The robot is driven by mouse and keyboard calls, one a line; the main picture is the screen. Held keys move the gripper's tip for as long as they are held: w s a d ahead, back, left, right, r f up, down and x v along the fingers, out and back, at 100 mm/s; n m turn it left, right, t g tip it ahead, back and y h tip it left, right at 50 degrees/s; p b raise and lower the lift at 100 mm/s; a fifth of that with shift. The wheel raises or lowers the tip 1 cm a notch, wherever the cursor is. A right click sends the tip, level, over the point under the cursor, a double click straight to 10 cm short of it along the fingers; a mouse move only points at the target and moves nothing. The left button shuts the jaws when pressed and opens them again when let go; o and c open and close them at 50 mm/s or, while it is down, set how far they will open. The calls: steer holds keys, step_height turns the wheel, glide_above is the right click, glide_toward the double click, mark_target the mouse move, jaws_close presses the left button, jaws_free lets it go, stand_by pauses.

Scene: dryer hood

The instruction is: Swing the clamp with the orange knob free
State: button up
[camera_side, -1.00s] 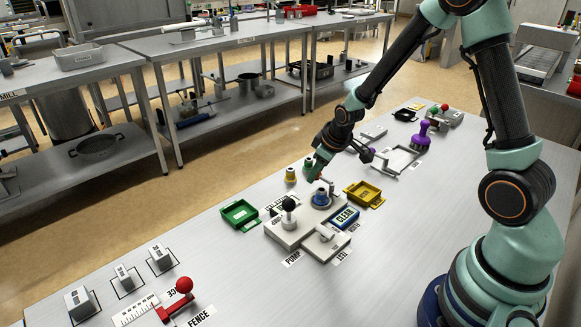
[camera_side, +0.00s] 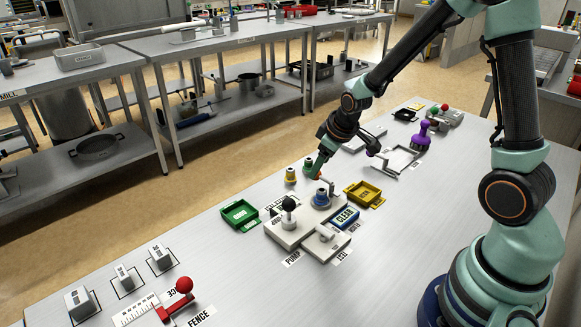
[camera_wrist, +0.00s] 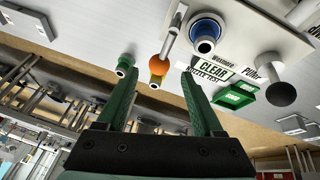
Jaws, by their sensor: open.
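The clamp's orange knob (camera_wrist: 158,62) shows in the wrist view at the end of a thin metal arm (camera_wrist: 175,25) that runs up beside a blue ring fitting (camera_wrist: 205,32). The blue fitting also shows in the side view (camera_side: 321,197) on a pale fixture plate (camera_side: 291,235). My gripper (camera_wrist: 158,72) is open, with its two green fingers on either side of the knob in the picture. I cannot tell whether they touch it. In the side view my gripper (camera_side: 318,170) is just behind the blue fitting, and its fingers largely hide the knob.
A black knob (camera_side: 289,203) stands on the same plate. A yellow-topped piece (camera_side: 291,175) stands close behind. The table is clear toward the front right.

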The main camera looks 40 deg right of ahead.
steer(key=v, duration=0.8)
steer(key=shift+r, duration=0.3)
steer(key=shift+s, duration=0.1)
steer(key=s+a+r+m+y, duration=0.1)
steer(key=s+a+r+m, duration=0.2)
steer(key=s+a+r, duration=0.4)
steer(key=s+r, duration=0.2)
steer(key=s, duration=0.1)
steer(key=shift+s+t, duration=0.3)
steer(key=shift+s, duration=0.1)
